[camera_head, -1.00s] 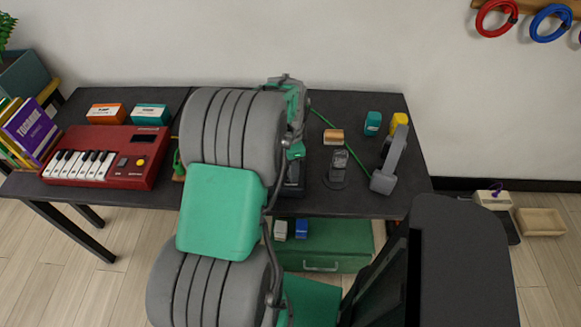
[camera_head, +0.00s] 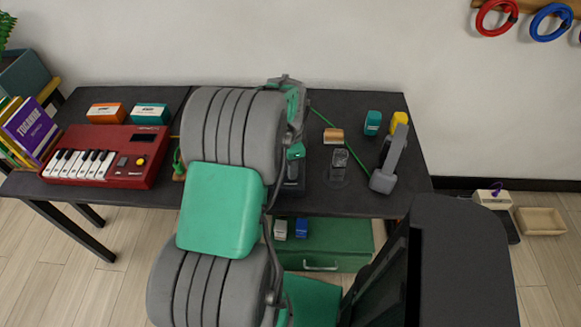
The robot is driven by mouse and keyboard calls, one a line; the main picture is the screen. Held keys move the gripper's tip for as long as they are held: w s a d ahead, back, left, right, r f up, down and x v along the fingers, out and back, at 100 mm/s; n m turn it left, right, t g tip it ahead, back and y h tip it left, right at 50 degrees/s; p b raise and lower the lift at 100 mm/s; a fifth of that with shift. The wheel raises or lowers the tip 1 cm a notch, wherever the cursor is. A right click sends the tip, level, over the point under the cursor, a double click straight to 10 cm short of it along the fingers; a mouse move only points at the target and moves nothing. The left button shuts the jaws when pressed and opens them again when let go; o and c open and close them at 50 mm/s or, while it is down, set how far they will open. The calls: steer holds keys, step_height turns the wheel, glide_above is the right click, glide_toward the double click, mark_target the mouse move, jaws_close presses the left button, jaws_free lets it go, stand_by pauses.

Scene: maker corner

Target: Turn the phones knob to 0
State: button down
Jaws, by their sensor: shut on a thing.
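A dark box-like device (camera_head: 293,187) sits on the black table, mostly covered by my arm. Its front edge shows just right of the arm. The phones knob itself is hidden, so its setting cannot be read. My gripper (camera_head: 296,151) is at the device, with a small green part of it showing beside the arm. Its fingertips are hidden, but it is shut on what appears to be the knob.
A small clear object (camera_head: 339,165), a wooden block (camera_head: 333,136), teal (camera_head: 372,123) and yellow (camera_head: 399,121) items and a grey piece (camera_head: 389,162) stand right of the device. A green cable crosses there. A red keyboard (camera_head: 108,156) lies left.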

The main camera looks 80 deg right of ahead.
steer(key=shift+n, duration=0.3)
